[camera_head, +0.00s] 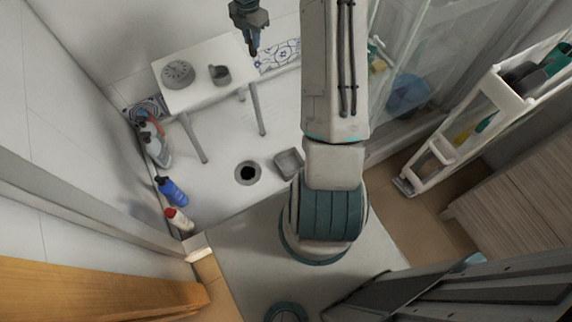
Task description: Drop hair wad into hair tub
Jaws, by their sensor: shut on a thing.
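My gripper (253,50) is at the top of the view, pointing down beside the right end of the white stool. Its fingers are shut on a small dark thing, apparently the hair wad, too small and dark to make out clearly. A grey square open tub (289,163), seemingly the hair tub, sits on the shower floor right of the round drain (247,173). My gripper is well apart from the tub in the picture. The drain shows a dark hole in its centre.
The white stool (205,75) holds a round grey drain cover (178,74) and a grey cup (220,75). Several bottles, including a blue one (172,191), line the left wall. A glass screen and a white rack (497,92) stand at right.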

